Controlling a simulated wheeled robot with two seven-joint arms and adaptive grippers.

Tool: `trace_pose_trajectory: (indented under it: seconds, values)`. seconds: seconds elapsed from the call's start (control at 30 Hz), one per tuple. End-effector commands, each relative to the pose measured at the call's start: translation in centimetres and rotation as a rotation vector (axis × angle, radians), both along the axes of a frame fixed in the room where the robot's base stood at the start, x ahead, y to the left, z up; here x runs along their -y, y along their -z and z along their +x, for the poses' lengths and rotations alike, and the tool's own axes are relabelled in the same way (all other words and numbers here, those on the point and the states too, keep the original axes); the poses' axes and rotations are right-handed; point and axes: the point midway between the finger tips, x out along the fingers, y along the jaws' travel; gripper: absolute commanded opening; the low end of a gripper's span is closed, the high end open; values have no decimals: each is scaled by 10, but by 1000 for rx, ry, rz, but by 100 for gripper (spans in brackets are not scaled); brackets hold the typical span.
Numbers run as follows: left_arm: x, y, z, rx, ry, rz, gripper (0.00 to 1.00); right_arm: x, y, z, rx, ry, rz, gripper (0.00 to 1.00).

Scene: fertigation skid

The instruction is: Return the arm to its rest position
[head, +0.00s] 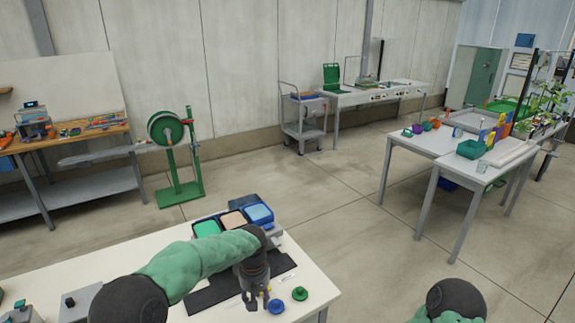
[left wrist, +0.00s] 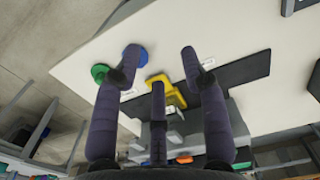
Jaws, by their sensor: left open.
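My left arm comes in from the left in the head view, in a green sleeve. Its dark left gripper (head: 255,298) points down over the front table, near its right end. In the left wrist view the left gripper's fingers (left wrist: 161,66) are spread apart, with nothing seen held between them. A yellow piece (left wrist: 158,82) shows beyond the fingers; I cannot tell its distance from them. Part of my right arm shows at the bottom right of the head view; its gripper is out of frame.
The front table (head: 305,273) bears a black mat (head: 206,293), a blue disc (head: 277,306) and a green disc (head: 300,294) beside the gripper. Green (head: 206,228), beige (head: 233,219) and blue (head: 258,213) bins stand behind. Open floor lies beyond, before a green reel stand (head: 178,192).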

Motion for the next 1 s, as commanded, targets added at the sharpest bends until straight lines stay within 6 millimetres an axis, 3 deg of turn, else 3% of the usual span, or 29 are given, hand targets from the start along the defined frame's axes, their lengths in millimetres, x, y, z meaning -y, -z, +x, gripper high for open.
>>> trace_pose_trajectory:
  seconds: [0.37, 0.57, 0.77, 1.0]
  values:
    - [4, 63, -20, -23, 91, -79, 43, 0, 0, 1, 1, 0, 0, 40]
    - [7, 111, -44, -30, 154, -149, 43, 0, 0, 0, 1, 0, 0, 40]
    - [9, 178, -93, -23, 226, -249, 43, 0, 0, 0, 1, 0, 0, 40]
    - [6, 244, -182, 27, 286, -342, 43, 0, 0, 0, 1, 0, 0, 40]
